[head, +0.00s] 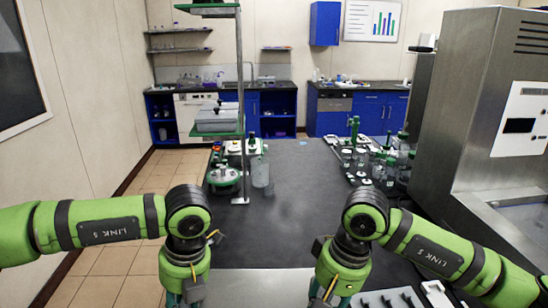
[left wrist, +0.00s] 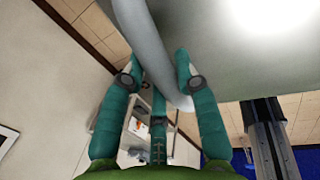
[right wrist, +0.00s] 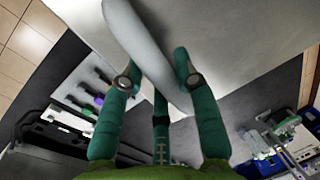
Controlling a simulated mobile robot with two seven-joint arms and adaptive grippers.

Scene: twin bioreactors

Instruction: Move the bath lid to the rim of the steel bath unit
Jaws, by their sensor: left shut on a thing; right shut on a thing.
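The bath lid (head: 258,288) is a flat, pale grey plate at the bottom middle of the head view, between my two grippers. Its near part is cut off. Its plain surface fills the top of the left wrist view (left wrist: 235,65) and right wrist view (right wrist: 240,30). My left gripper (left wrist: 155,66) is shut on a grey bar-like handle of the lid. My right gripper (right wrist: 155,66) is shut on a similar handle. In the head view the fingertips are hidden below the frame. The steel bath unit (head: 475,130) stands at the right; part of its basin rim (head: 505,196) shows.
A dark bench (head: 290,190) lies ahead, clear in the middle. A green-shelved stand (head: 240,120) and glassware (head: 260,170) are at its left, a cluster of green-capped vessels (head: 375,160) at its right. A pale tray with dark items (head: 400,298) sits at bottom right.

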